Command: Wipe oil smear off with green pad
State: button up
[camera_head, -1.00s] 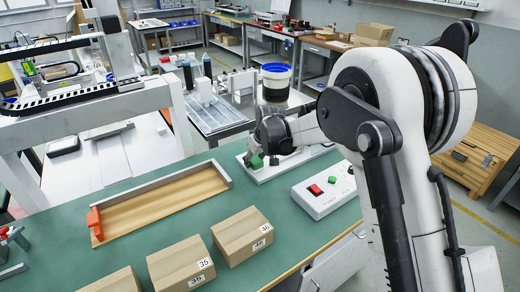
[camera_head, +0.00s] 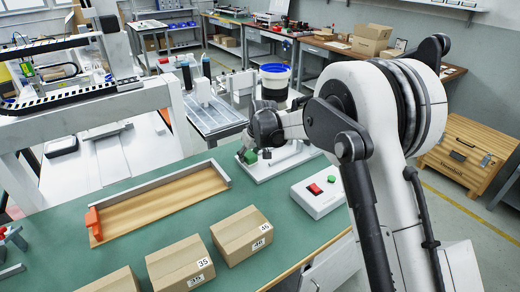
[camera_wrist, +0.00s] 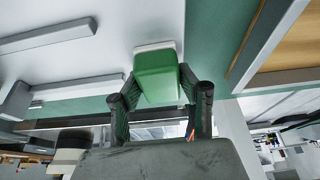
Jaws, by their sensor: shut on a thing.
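My gripper (camera_wrist: 157,92) is shut on the green pad (camera_wrist: 156,75), a small green block with a pale layer at its far end. The pad also shows in the head view (camera_head: 249,156), at the left side of a white plate (camera_head: 262,173) on the green bench. In the wrist view the pad is in front of the plate's white surface (camera_wrist: 110,58). I cannot tell whether it touches the plate. No oil smear can be made out; the pad and gripper cover part of the plate.
Pale raised bars (camera_wrist: 48,36) stand on the plate. A wooden tray with a grey rail (camera_head: 165,200) lies to the left. A control box with red and green buttons (camera_head: 320,193) is at the right. Cardboard boxes (camera_head: 240,238) line the front. Green bench between them is clear.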

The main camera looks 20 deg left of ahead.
aim_at(259, 172)
jog(key=shift+s+d+b, duration=0.3)
jog(key=shift+s+d, duration=1.1)
jog(key=shift+d, duration=0.2)
jog(key=shift+s+d+b, duration=0.25)
jog(key=shift+s+d, duration=1.1)
jog(key=shift+d, duration=0.25)
notch_tip(259, 172, up, 8)
jog(key=p, duration=0.3)
jog(key=shift+r+p, duration=0.15)
jog(key=shift+p, duration=0.2)
jog(key=shift+w, duration=0.1)
